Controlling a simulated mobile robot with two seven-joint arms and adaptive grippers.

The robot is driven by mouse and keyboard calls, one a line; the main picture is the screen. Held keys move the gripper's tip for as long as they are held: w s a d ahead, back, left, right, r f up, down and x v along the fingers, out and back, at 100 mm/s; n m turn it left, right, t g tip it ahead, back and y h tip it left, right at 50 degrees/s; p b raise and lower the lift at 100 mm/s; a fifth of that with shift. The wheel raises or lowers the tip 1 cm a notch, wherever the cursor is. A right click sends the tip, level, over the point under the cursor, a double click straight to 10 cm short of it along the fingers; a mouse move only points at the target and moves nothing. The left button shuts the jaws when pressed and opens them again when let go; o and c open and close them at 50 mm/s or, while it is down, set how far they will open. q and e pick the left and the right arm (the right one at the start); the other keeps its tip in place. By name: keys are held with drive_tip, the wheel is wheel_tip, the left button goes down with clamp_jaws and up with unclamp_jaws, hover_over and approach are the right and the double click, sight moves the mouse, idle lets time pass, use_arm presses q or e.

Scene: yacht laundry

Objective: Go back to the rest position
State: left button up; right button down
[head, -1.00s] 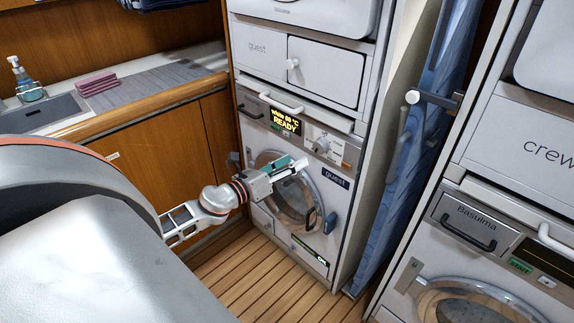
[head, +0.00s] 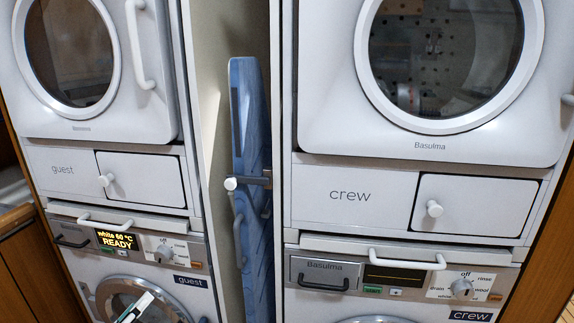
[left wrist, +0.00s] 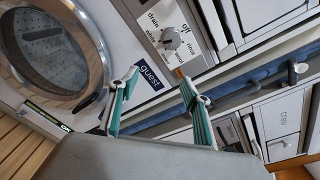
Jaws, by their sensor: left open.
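My left gripper (left wrist: 160,105) is open and empty in the left wrist view, its two teal fingers apart in front of the guest washer (left wrist: 110,40). In the head view only the tip of my left gripper (head: 136,308) shows at the bottom edge, in front of the round door of the guest washer (head: 84,262). The guest washer's display reads "white 60 °C READY". My right gripper is in no view.
The crew washer (head: 330,268) stands to the right with a dark display. A folded blue ironing board (head: 250,200) hangs in the gap between the two columns. Dryers (head: 430,148) sit above. Handles and knobs stick out from the fronts.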

use_arm(q)
drive_tip(key=s+d+f+n+g+p, duration=0.1)
drive_tip(key=s+d+f+n+g, duration=0.5)
drive_tip(key=s+d+f+n, duration=1.3)
drive_tip(key=s+d+n, duration=0.2)
drive_tip(key=d+n, duration=0.1)
drive_tip(key=n, duration=0.2)
drive_tip(key=shift+d+g+h, duration=0.25)
drive_tip(key=shift+g+h, duration=0.15)
drive_tip(key=shift+w, duration=0.1)
